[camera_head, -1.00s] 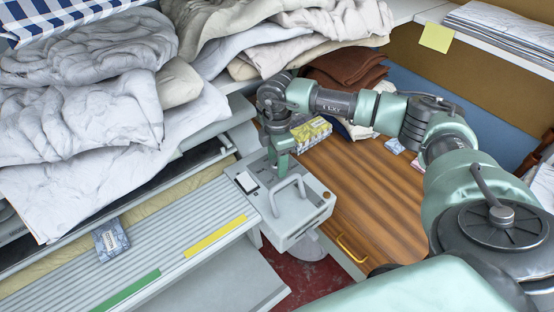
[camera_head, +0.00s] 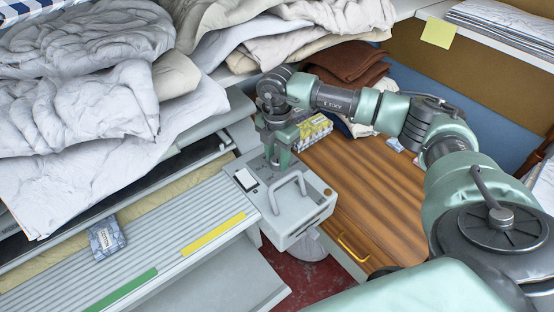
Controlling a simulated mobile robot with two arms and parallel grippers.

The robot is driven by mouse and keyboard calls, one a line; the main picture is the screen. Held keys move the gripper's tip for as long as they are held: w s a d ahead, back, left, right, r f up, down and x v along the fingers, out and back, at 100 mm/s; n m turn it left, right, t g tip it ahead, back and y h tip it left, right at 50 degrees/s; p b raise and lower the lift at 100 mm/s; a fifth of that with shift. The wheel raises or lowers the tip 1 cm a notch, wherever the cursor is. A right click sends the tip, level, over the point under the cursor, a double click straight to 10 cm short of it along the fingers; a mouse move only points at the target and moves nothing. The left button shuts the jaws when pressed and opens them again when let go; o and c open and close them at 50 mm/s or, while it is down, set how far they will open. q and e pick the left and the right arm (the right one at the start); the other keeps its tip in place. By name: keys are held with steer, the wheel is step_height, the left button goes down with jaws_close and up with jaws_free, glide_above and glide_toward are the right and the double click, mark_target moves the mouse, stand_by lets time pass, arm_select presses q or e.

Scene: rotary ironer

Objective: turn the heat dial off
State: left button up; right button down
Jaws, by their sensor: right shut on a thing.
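The ironer's light grey control box (camera_head: 300,222) sits at the right end of the machine, with a white rocker switch and a curved grey handle (camera_head: 287,188) on its top. My right gripper (camera_head: 277,160) points down at the back part of this top. Its green fingers are shut on the heat dial, which they and the wrist mostly hide. I cannot read the dial's marking or its setting. My left gripper is not in view.
The ribbed ironer bed (camera_head: 165,235) with yellow and green strips lies to the left. Heaped linen (camera_head: 80,85) stands behind it. A yellow patterned box (camera_head: 312,130) is close behind my right gripper. The wooden surface (camera_head: 375,200) beneath my right arm is largely clear.

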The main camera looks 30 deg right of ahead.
steer(key=n+b, duration=0.3)
steer(key=n, duration=0.4)
steer(key=shift+f, duration=0.1)
steer(key=n+b, duration=0.2)
steer(key=n, duration=0.2)
steer(key=n+b, duration=0.1)
steer(key=n, duration=0.3)
steer(key=shift+n+b, duration=0.3)
steer(key=shift+b, duration=0.05)
steer(key=n+b, duration=0.1)
steer(key=n, duration=0.2)
steer(key=shift+n, duration=0.3)
steer(key=n+b, duration=0.1)
steer(key=n, duration=0.3)
steer(key=shift+n+b, duration=0.3)
steer(key=n+b, duration=0.1)
steer(key=n, duration=0.2)
steer(key=shift+d+n, duration=0.1)
steer(key=shift+n, duration=0.2)
steer(key=shift+n+b, duration=0.4)
steer(key=shift+n, duration=1.5)
